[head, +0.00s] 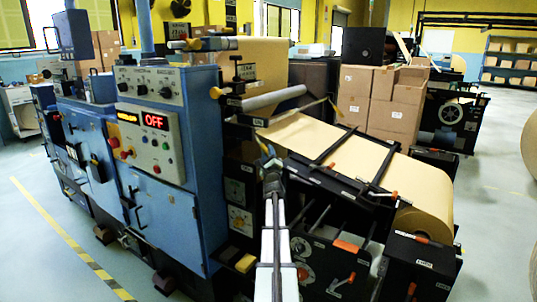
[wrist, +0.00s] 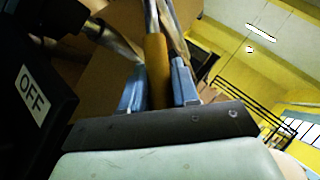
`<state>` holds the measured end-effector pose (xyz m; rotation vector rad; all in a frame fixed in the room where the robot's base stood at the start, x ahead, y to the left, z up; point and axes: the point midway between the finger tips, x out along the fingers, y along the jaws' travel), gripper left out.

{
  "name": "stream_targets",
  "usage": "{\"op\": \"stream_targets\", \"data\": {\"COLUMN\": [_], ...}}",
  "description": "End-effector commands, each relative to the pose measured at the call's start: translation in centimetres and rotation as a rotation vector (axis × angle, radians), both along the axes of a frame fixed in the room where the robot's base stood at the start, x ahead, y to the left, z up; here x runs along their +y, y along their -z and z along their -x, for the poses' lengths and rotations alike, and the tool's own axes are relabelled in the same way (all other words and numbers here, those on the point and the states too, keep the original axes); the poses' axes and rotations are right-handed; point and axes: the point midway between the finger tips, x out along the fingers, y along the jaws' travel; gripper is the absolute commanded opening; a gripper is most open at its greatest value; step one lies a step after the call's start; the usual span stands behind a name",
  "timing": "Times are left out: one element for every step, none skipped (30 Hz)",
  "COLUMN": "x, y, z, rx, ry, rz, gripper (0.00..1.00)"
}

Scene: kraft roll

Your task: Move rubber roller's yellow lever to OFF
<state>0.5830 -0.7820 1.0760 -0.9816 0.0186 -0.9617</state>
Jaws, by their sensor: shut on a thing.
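In the wrist view, the yellow lever (wrist: 156,70) has a yellow-orange grip on a metal rod. My gripper (wrist: 157,88) is shut on this grip, with one blue finger on each side of it. A white label reading OFF (wrist: 33,94) sits on a dark block at the left, apart from the lever. In the head view, my gripper (head: 269,160) is at the machine's near side, at the end of my arm. The lever's grip is hard to make out there. A grey roller (head: 273,98) runs across above the brown paper web.
A blue cabinet (head: 160,140) with a lit red OFF display (head: 154,121) stands left of my arm. Dark frame bars and orange-handled parts (head: 346,245) lie to the right. A large kraft roll (head: 428,205) and stacked cartons (head: 385,98) stand beyond.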

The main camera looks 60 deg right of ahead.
Motion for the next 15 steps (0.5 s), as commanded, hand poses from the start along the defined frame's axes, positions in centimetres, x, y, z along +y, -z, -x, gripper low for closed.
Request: {"op": "stream_targets", "data": {"x": [0.02, 0.02, 0.01, 0.02, 0.02, 0.03, 0.02, 0.02, 0.02, 0.02, 0.02, 0.03, 0.03, 0.03, 0.02], "y": [-0.02, -0.02, -0.02, -0.02, -0.02, -0.03, -0.02, -0.03, -0.03, -0.03, -0.03, -0.04, -0.04, -0.04, -0.03], "z": [-0.11, -0.11, -0.12, -0.13, -0.12, -0.13, -0.12, -0.13, -0.13, -0.13, -0.13, -0.14, -0.14, -0.14, -0.13], "rx": [-0.002, -0.002, -0.002, -0.002, -0.002, -0.002, -0.002, -0.002, -0.002, -0.003, -0.003, -0.003, -0.003, -0.003, -0.003], "ry": [-0.002, -0.002, -0.002, -0.002, -0.002, -0.002, -0.002, -0.002, -0.002, -0.002, -0.002, -0.002, -0.002, -0.002, -0.002], "rz": [0.001, 0.001, 0.001, 0.001, 0.001, 0.001, 0.001, 0.001, 0.001, 0.001, 0.001, 0.001, 0.001, 0.001, 0.001], "gripper": [0.00, 0.00, 0.00, 0.00, 0.00, 0.00, 0.00, 0.00, 0.00, 0.00, 0.00, 0.31, 0.34, 0.37, 0.40]}}
